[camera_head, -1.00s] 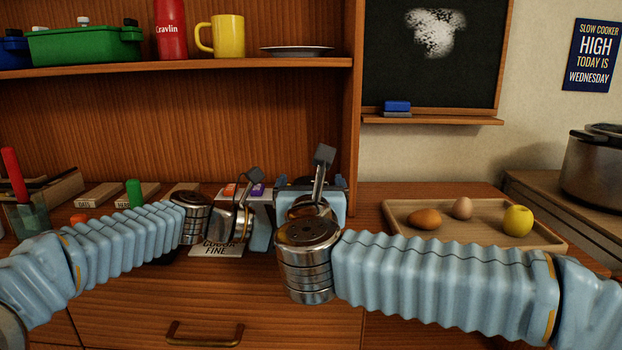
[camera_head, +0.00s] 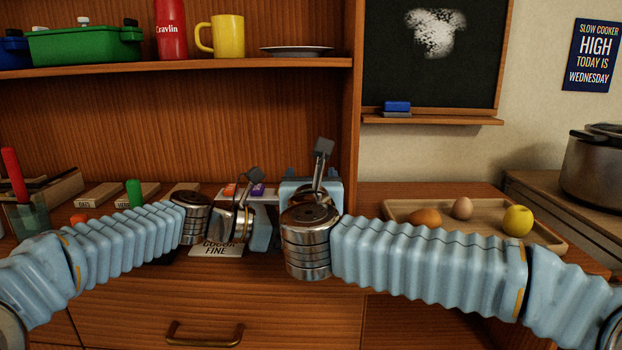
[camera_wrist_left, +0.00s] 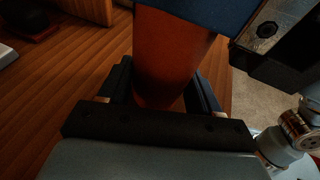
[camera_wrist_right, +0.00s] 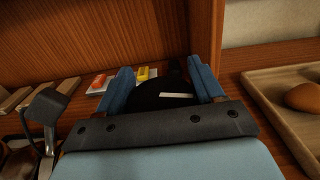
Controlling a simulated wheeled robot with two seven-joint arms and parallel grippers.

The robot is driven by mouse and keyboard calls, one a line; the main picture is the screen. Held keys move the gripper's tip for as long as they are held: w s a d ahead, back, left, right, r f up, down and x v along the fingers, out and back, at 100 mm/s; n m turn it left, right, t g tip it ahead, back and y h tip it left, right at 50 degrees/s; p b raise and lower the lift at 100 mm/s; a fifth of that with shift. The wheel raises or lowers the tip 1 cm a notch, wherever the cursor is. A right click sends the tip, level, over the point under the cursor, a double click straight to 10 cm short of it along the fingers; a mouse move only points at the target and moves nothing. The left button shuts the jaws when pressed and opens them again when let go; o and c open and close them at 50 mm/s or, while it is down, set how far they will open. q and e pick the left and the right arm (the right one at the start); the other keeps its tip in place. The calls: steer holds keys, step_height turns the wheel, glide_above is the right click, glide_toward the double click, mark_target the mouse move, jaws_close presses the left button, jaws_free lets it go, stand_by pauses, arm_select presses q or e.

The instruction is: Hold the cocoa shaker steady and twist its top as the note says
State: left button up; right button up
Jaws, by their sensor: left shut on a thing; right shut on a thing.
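The cocoa shaker has an orange-brown round body (camera_wrist_left: 168,58), seen in the left wrist view between the fingers of my left gripper (camera_wrist_left: 160,90). My left gripper (camera_head: 262,228) is shut on that body. The dark top (camera_wrist_right: 155,98) shows in the right wrist view with a white mark on it, between the fingers of my right gripper (camera_wrist_right: 166,85). My right gripper (camera_head: 314,188) is shut on the top, above the left one. In the head view my grippers and wrists hide the shaker. A white note (camera_head: 215,249) reading "FINE", its upper line partly covered, lies left of my grippers.
A wooden tray (camera_head: 548,240) with an egg, a brown egg-like item and a yellow fruit is at the right. A pot (camera_head: 592,172) stands farther right. Labelled wooden blocks (camera_head: 100,196) lie at the back left. A shelf (camera_head: 200,68) runs above.

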steer(key=shift+n+y, duration=0.3)
steer(key=shift+y, duration=0.2)
steer(key=n+y, duration=0.1)
steer(key=y, duration=0.1)
steer(key=n+g+y, duration=0.1)
steer(key=n+y, duration=0.2)
steer(key=y, duration=0.1)
steer(key=shift+a+g+y, duration=0.25)
steer(key=shift+g+y, duration=0.05)
steer(key=shift+a+f+n+g+y, duration=0.15)
steer(key=shift+n+g+y, duration=0.55)
steer(key=shift+n+y, duration=0.45)
steer(key=shift+s+a+n+g+y, duration=0.1)
steer(key=shift+s+n+g+y, duration=0.05)
steer(key=shift+n+g+y, duration=0.75)
steer(key=shift+s+a+n+g+y, duration=0.15)
steer(key=shift+n+g+y, duration=0.6)
steer(key=shift+g+y, duration=0.25)
steer(key=shift+s+a+n+g+y, duration=0.1)
steer(key=shift+s+n+g+y, duration=0.05)
steer(key=shift+n+g+y, duration=0.8)
steer(key=o, duration=1)
steer(key=shift+d, duration=0.1)
